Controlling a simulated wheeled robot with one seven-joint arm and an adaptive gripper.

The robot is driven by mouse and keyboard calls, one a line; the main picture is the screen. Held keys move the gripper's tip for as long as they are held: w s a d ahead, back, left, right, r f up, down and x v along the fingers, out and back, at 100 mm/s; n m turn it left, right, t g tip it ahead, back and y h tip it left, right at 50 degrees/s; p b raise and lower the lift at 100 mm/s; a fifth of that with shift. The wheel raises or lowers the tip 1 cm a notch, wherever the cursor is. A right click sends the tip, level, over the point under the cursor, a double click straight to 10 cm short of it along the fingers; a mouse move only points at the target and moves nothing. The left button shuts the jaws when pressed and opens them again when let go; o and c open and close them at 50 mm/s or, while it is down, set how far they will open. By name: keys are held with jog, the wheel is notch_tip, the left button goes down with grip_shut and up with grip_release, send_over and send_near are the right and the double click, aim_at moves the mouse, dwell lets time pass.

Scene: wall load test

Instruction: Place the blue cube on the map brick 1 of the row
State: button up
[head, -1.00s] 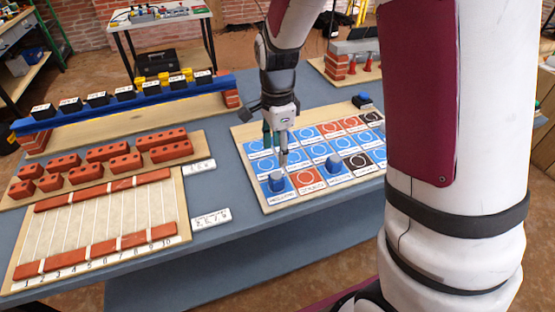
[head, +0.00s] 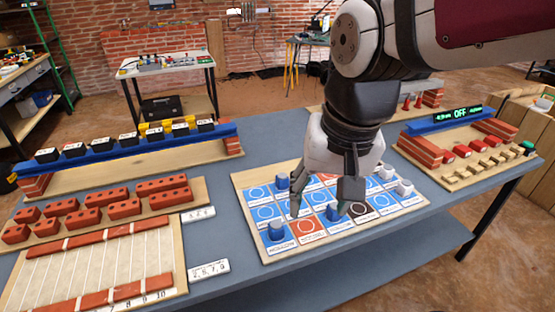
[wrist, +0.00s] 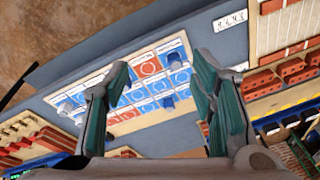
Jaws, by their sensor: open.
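Several blue pieces stand on the map board (head: 250,222): one at the front left (head: 277,229), one at the back left (head: 282,181) and one in the front middle (head: 333,212). I cannot tell which is the blue cube. My gripper (head: 318,208) is open above the board, and its fingers overlap the middle cards in the head view. In the wrist view the open fingers (wrist: 160,70) frame the board, with a blue piece (wrist: 173,58) between them in the picture. Nothing is seen held.
A numbered panel (head: 95,262) lies at the front left. A blue beam with dark blocks (head: 125,143) rests on bricks behind. White pieces (head: 404,187) stand on the map's right side.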

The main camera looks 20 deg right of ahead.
jog(key=s+n, duration=0.5)
jog(key=s, duration=0.2)
jog(key=shift+r+t, duration=0.2)
jog(key=shift+t, duration=0.2)
jog(key=shift+d+r, duration=0.1)
jog(key=shift+t, duration=0.5)
notch_tip(320, 180, up, 4)
jog(key=p, duration=0.3)
jog(key=shift+r+p, duration=0.25)
jog(key=shift+p, duration=0.05)
